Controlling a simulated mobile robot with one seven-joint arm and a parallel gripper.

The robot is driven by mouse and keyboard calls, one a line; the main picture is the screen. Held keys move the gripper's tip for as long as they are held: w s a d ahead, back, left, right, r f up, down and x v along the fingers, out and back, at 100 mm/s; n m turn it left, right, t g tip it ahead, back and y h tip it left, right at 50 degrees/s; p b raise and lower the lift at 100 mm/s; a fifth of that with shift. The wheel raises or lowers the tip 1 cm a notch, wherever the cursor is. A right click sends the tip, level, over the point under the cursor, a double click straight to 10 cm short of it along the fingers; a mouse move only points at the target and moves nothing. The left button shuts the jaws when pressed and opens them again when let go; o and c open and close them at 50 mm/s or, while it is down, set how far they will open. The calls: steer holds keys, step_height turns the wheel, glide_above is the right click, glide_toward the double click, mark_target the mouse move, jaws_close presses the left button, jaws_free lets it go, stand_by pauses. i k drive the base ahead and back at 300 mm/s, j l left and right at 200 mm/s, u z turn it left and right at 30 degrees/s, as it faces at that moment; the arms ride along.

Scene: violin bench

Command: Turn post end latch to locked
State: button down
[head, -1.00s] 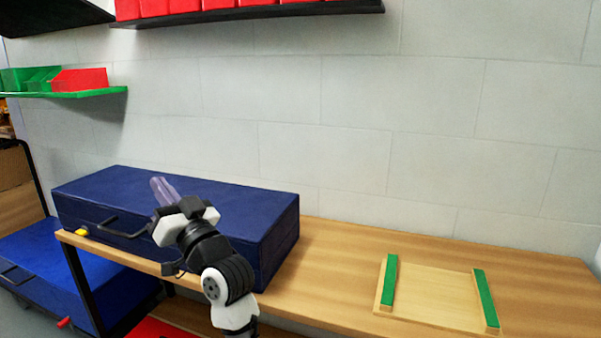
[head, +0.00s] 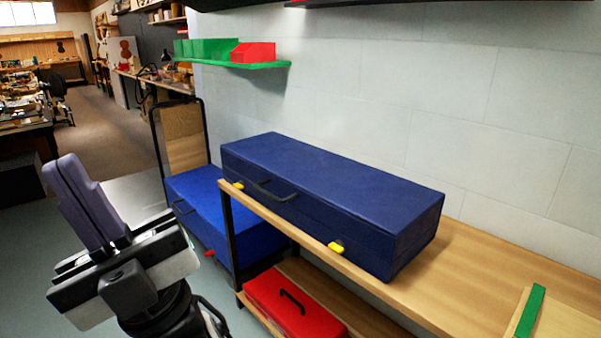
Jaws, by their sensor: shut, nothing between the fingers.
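A long dark blue case (head: 330,195) lies shut on the wooden bench, with a black handle (head: 272,191) on its front. It has a yellow latch (head: 238,185) near its left end, above the black bench post (head: 230,230), and another yellow latch (head: 336,247) toward its right end. The left latch looks small, and I cannot tell its exact turn angle. My gripper (head: 66,170) is at the lower left, its purplish fingers shut together and empty, pointing up. It is well left of the case and apart from it.
A brighter blue case (head: 205,215) with a red latch (head: 209,252) stands on a trolley behind the post. A red case (head: 295,302) lies on the lower shelf. A green-edged tray (head: 560,325) is on the bench right. Floor is open at left.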

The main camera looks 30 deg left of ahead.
mark_target(239, 185)
steer(key=i+j+u, duration=0.25)
steer(key=j, duration=0.3)
steer(key=i+j+u, duration=0.15)
steer(key=j+u, duration=0.15)
steer(key=j, duration=0.2)
steer(key=i+j+u, duration=0.25)
steer(key=j, duration=0.25)
steer(key=i+j+u, duration=0.25)
steer(key=i+j, duration=0.1)
steer(key=j, duration=0.05)
